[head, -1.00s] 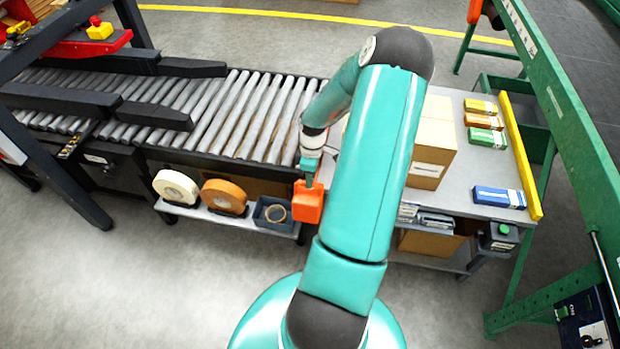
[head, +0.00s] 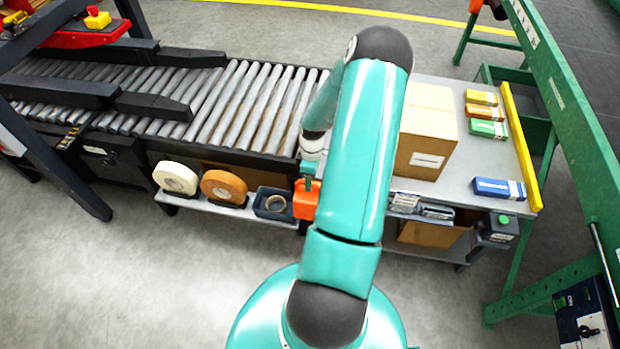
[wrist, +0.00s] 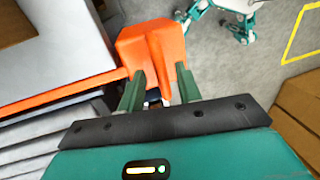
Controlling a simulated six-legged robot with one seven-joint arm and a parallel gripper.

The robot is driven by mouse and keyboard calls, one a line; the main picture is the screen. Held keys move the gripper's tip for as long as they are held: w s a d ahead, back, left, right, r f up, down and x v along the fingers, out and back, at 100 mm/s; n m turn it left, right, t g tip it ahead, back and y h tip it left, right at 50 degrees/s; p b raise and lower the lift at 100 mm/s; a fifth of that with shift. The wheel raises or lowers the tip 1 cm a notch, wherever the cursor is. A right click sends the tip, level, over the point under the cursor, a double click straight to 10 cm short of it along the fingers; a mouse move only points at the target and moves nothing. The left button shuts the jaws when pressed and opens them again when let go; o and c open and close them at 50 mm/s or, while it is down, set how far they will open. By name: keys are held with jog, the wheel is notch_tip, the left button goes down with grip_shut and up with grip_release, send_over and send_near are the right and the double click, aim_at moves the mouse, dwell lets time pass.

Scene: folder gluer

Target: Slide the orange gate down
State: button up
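The orange gate (head: 305,201) shows in the head view as an orange block at the right end of the roller conveyor, partly hidden by my arm. In the wrist view the orange gate (wrist: 150,48) has a bulky end, a narrow fin pointing toward me, and a long thin orange edge running left. My gripper (wrist: 160,76) is open, with one green finger on each side of the fin and gaps showing beside it. In the head view my gripper (head: 308,184) is just above and against the orange block; contact is unclear.
The roller conveyor (head: 240,105) lies left of the gate. A grey table (head: 465,175) with a cardboard box (head: 427,135) and small cartons is to the right. A low shelf holds a white roll (head: 175,178), an orange roll (head: 222,187) and a dark bin (head: 262,207). Floor in front is clear.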

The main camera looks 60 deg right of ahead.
jog(key=shift+r, duration=0.1)
notch_tip(320, 180, up, 14)
jog(key=w+d, duration=0.1)
jog(key=d, duration=0.1)
jog(key=shift+d+f, duration=0.2)
jog(key=shift+f, duration=0.05)
dwell(0.6)
